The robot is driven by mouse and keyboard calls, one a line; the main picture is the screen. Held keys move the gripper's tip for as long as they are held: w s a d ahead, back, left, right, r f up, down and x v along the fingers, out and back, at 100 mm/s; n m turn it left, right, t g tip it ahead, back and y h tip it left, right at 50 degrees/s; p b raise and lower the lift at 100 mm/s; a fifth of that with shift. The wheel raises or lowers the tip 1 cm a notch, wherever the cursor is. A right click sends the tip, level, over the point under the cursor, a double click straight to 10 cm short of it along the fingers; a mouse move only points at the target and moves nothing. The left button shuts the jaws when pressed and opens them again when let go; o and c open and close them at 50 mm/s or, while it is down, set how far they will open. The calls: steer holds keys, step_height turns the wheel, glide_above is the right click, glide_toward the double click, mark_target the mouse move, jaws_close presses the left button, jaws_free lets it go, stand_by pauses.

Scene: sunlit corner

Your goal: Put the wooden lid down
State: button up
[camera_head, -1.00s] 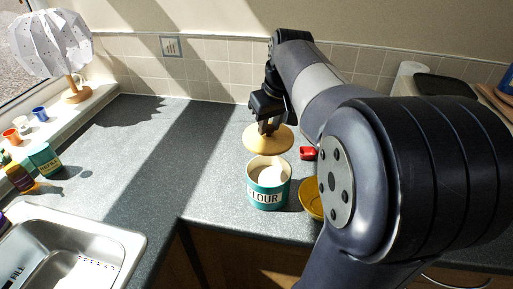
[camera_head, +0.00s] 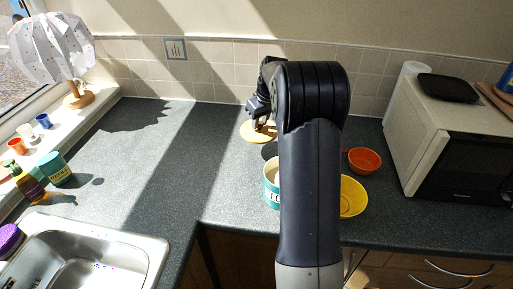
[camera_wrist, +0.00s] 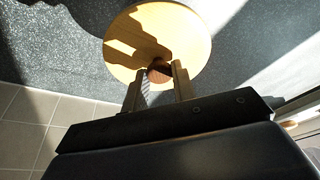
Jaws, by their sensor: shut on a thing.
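The round wooden lid (camera_head: 249,133) is behind the flour tin, over the back part of the counter. It appears level and low, but I cannot tell whether it touches the worktop. My gripper (camera_head: 261,125) is shut on its knob. The wrist view shows the lid's lit top (camera_wrist: 190,35) and the brown knob between the fingers of my gripper (camera_wrist: 160,76). The teal flour tin (camera_head: 271,188) stands uncovered in front of the lid, partly hidden by my arm.
A yellow bowl (camera_head: 352,199) and an orange bowl (camera_head: 364,160) stand right of my arm, with the microwave (camera_head: 425,130) beyond. The sink (camera_head: 110,243) is at front left. The grey counter (camera_head: 150,165) left of the lid is clear. The tiled wall (camera_head: 215,84) is close behind.

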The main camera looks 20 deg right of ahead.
step_height(320, 180, down, 9)
steer(key=shift+r+p, duration=0.15)
steer(key=shift+p, duration=0.55)
steer(key=shift+f, duration=0.25)
steer(key=o, duration=1)
steer(key=shift+r, duration=0.1)
steer(key=shift+r, duration=0.35)
steer(key=b+v, duration=0.1)
steer(key=v, duration=1)
steer(key=shift+s+r+b, duration=0.2)
steer(key=shift+r+b, duration=0.1)
steer(key=shift+b, duration=0.1)
